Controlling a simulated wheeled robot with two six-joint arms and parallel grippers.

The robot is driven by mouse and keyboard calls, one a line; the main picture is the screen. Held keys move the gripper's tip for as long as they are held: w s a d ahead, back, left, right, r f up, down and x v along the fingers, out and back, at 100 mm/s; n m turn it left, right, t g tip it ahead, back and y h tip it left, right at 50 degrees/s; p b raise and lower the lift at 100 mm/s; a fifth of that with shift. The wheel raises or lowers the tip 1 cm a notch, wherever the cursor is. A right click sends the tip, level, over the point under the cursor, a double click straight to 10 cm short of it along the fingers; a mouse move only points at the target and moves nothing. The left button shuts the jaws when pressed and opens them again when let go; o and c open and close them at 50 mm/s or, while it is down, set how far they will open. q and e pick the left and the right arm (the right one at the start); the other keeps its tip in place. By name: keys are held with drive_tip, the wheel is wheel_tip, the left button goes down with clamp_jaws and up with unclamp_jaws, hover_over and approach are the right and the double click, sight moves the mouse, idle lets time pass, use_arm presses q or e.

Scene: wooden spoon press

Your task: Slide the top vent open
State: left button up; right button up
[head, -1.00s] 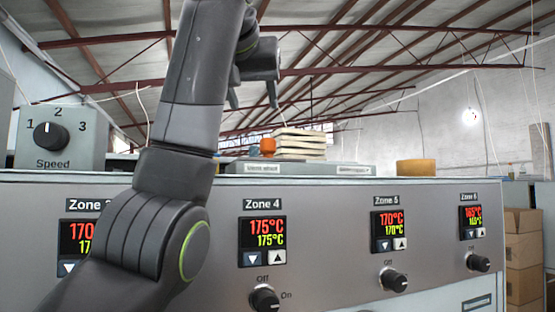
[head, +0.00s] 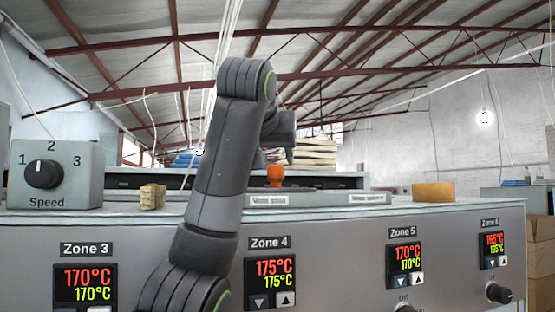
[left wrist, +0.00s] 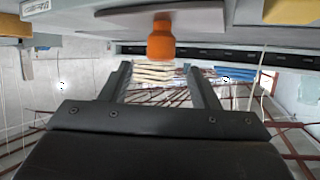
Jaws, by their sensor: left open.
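The top vent's orange knob (head: 276,176) stands upright on the machine's top, near the plate labelled Vent slide (head: 268,200). In the left wrist view the orange knob (left wrist: 161,40) hangs at upper centre, as the picture is upside down. My left gripper (left wrist: 158,68) is open, with its two fingers spread on either side of the knob's line of sight and nothing between them that I can see touching. In the head view my left gripper (head: 281,126) is partly hidden by my arm, above the knob. My right gripper is not in view.
A Speed dial box (head: 56,174) stands at left. A wooden block (head: 152,196) and a yellow-brown block (head: 433,193) lie on the top. A stack of pale boards (head: 315,153) is behind. Zone displays and knobs (head: 501,293) line the front panel.

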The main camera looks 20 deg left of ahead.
sight(276, 168)
use_arm(q)
drive_tip(key=p+x, duration=0.3)
drive_tip(key=x, duration=0.4)
drive_tip(key=shift+w+r, duration=0.1)
drive_tip(key=shift+w, duration=0.15)
drive_tip(key=shift+w+a+f+p, duration=0.1)
drive_tip(key=shift+w+f+p, duration=0.15)
drive_tip(key=shift+w+p, duration=0.2)
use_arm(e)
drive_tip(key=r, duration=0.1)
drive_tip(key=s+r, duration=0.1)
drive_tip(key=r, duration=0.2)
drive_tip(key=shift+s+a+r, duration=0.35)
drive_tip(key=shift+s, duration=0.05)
use_arm(q)
drive_tip(key=shift+c, duration=0.2)
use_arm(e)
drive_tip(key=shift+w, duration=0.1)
